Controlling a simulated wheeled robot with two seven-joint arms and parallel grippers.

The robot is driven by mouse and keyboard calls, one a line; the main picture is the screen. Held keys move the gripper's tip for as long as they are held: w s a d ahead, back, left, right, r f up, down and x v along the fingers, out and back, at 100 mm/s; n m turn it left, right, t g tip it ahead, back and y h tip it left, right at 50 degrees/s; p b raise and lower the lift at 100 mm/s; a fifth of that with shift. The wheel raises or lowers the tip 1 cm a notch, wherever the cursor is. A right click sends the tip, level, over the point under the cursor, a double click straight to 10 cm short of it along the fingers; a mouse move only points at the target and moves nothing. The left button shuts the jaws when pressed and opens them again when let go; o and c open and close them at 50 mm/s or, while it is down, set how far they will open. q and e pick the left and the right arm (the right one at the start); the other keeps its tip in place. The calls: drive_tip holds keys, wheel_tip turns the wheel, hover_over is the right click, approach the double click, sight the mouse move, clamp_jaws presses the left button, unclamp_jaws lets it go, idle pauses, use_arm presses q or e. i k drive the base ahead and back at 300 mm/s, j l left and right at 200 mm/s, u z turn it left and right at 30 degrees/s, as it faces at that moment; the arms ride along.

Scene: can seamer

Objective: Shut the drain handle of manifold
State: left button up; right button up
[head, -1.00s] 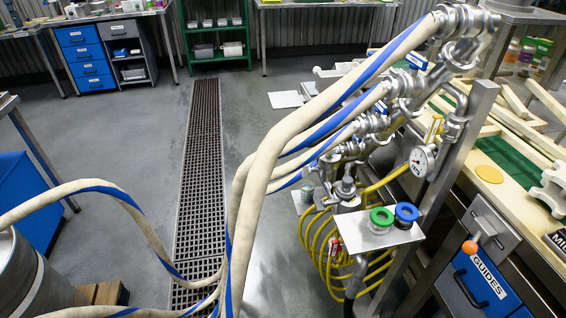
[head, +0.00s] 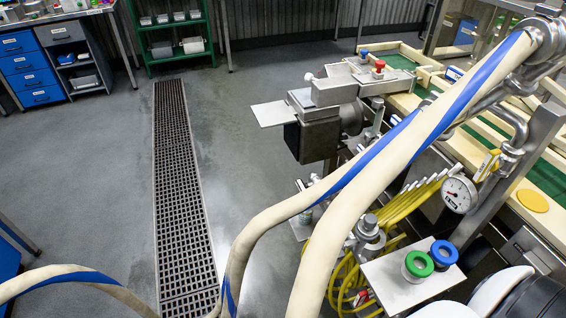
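The steel manifold (head: 520,128) stands at the right, with pale blue-striped hoses (head: 349,190) running down from it. A round pressure gauge (head: 459,194) sits on its lower part. A yellow lever handle (head: 487,165) shows just right of the gauge. A small red part (head: 365,298) is low among the yellow tubes, partly hidden by a hose. I cannot tell which of these is the drain handle, or whether it is open or shut. A white and black piece of my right arm shows at the lower right corner. Neither gripper is in view.
A steel shelf (head: 396,291) with a green ring (head: 419,263) and a blue ring (head: 444,253) stands below the gauge. Coiled yellow tubes (head: 400,213) hang beside it. A conveyor bench (head: 533,200) lies to the right. The floor around the drain grate (head: 180,180) is clear.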

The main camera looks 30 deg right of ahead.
sight(302, 186)
drive_tip(key=i, duration=2.5)
drive_tip(key=i+z, duration=0.3)
drive_tip(key=z, duration=0.2)
drive_tip(key=i+j+z, duration=0.2)
drive_tip(key=z, duration=0.3)
drive_tip(key=i+j+z, duration=0.45)
drive_tip(key=k+l, duration=0.05)
drive_tip(key=l, duration=0.05)
